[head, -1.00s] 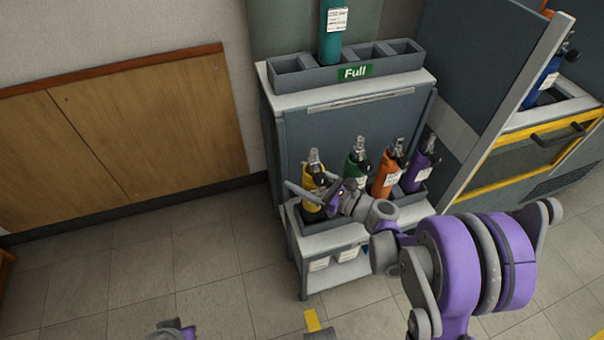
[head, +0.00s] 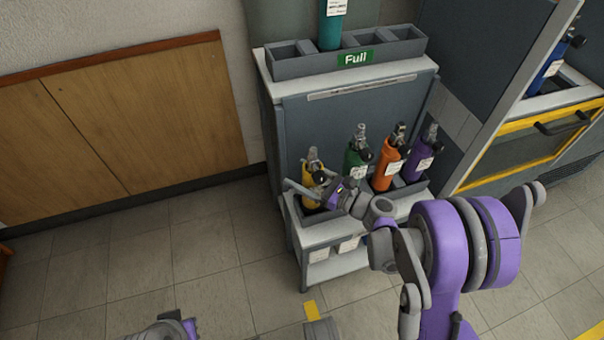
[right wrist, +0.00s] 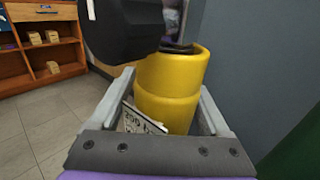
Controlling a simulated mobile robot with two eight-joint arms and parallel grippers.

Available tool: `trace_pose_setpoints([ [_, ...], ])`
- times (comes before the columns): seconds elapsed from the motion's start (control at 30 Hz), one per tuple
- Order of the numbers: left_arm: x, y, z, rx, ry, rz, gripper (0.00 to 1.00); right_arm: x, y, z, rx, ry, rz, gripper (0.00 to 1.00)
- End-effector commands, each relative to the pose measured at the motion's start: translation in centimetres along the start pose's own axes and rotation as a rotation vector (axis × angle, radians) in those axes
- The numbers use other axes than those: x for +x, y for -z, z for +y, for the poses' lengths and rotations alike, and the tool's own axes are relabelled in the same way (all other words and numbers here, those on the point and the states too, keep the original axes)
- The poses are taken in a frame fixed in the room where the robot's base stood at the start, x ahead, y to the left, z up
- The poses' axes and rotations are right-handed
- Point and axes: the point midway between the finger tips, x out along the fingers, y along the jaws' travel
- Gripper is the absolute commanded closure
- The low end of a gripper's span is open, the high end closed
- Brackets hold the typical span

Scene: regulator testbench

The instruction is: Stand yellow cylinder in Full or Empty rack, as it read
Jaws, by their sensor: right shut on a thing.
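The yellow cylinder (head: 313,177) stands at the left end of the low rack (head: 318,231) in front of the grey cabinet. My right gripper (head: 318,190) is shut around its body. The rack with the green Full sign (head: 355,57) is on the cabinet top and holds a teal cylinder (head: 331,28). No Empty sign is readable. Part of my left gripper (head: 175,325) shows at the bottom edge; its jaws are unclear.
Green (head: 355,157), orange (head: 388,165) and purple (head: 420,162) cylinders stand to the right of the yellow one. The Full rack has bare compartments beside the teal cylinder. A yellow-framed cabinet (head: 530,145) is at right. Floor on the left is clear.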

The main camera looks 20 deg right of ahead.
Motion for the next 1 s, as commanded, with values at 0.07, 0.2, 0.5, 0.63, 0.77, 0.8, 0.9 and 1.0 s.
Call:
trace_pose_setpoints([
  [0.07, 0.0, 0.0, 0.0, 0.0, 0.0, 0.0, 1.0, 0.0, -0.1, 0.0, 0.001, 0.0, -0.002, 0.98],
  [0.2, 0.0, 0.0, 0.0, 0.0, 0.0, 0.0, 1.0, 0.0, 0.0, 0.0, 0.001, 0.0, -0.002, 0.98],
  [0.5, 0.0, 0.0, 0.0, 0.0, 0.0, 0.0, 1.0, 0.0, 0.4, 0.0, 0.001, 0.0, -0.002, 0.98],
  [0.63, 0.0, 0.0, 0.0, 0.0, 0.0, 0.0, 1.0, 0.0, 0.6, 0.0, 0.001, 0.0, -0.002, 0.98],
  [0.77, 0.0, 0.0, 0.0, 0.0, 0.0, 0.0, 1.0, 0.0, 0.8, 0.0, 0.001, 0.0, -0.002, 0.98],
  [0.8, 0.0, 0.0, 0.0, 0.0, 0.0, 0.0, 1.0, 0.0, 0.8, 0.0, 0.001, 0.0, -0.002, 0.98],
  [0.9, 0.0, 0.0, 0.0, 0.0, 0.0, 0.0, 1.0, 0.0, 0.9, 0.0, 0.001, 0.0, -0.002, 0.98],
  [1.0, 0.0, 0.0, 0.0, 0.0, 0.0, 0.0, 1.0, 0.0, 1.0, 0.0, 0.001, 0.0, -0.002, 0.13],
])
